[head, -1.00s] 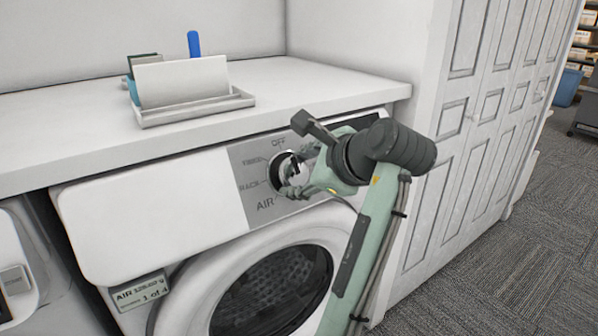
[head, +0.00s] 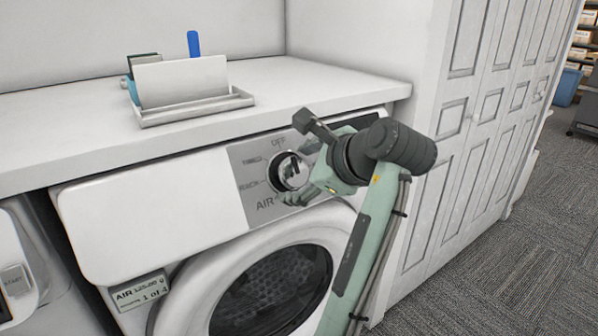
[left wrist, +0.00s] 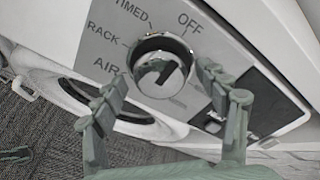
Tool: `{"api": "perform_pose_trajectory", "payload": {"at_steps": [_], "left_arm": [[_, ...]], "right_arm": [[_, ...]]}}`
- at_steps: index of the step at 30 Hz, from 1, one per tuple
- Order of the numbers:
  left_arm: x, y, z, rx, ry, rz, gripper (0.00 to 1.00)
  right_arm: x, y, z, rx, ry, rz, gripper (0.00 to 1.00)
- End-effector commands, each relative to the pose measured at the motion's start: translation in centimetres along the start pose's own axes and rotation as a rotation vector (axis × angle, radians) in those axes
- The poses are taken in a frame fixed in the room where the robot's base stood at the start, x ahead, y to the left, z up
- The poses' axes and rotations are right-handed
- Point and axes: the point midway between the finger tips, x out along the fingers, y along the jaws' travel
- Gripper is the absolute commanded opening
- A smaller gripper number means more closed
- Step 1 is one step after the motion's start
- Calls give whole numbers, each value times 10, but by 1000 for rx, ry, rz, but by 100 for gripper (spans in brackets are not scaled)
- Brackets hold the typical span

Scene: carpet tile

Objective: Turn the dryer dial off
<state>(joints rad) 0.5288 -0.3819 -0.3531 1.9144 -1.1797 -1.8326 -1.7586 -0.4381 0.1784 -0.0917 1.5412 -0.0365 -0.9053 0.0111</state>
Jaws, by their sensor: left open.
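The dryer dial (head: 290,171) is a round chrome knob on the grey control panel of the white dryer (head: 160,210). Labels OFF, TIMED, RACK and AIR stand around it. My left gripper (head: 296,182) is open in front of the dial. In the left wrist view its fingers (left wrist: 160,80) lie on either side of the knob; contact is unclear. My right gripper is not in view.
A white counter (head: 310,85) overhangs the top of the dryer. A tray (head: 195,108) with a white card and a blue item stands on it. White panelled doors (head: 470,120) close off the right side. Carpet (head: 500,255) lies open at the lower right.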

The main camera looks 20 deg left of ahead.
Motion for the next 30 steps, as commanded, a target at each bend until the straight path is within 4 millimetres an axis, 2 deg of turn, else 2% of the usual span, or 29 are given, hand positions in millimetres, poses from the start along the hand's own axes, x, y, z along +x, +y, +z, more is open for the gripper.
{"api": "perform_pose_trajectory", "payload": {"at_steps": [7, 20, 30], "left_arm": [[-8, -10, 9, -5, 0, -3, 73], [-48, -55, 53, -3, -1, -3, 73], [-53, -61, 59, 0, 0, 1, 73]], "right_arm": [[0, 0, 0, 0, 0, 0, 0], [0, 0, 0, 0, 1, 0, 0], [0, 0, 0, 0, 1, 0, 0]]}}
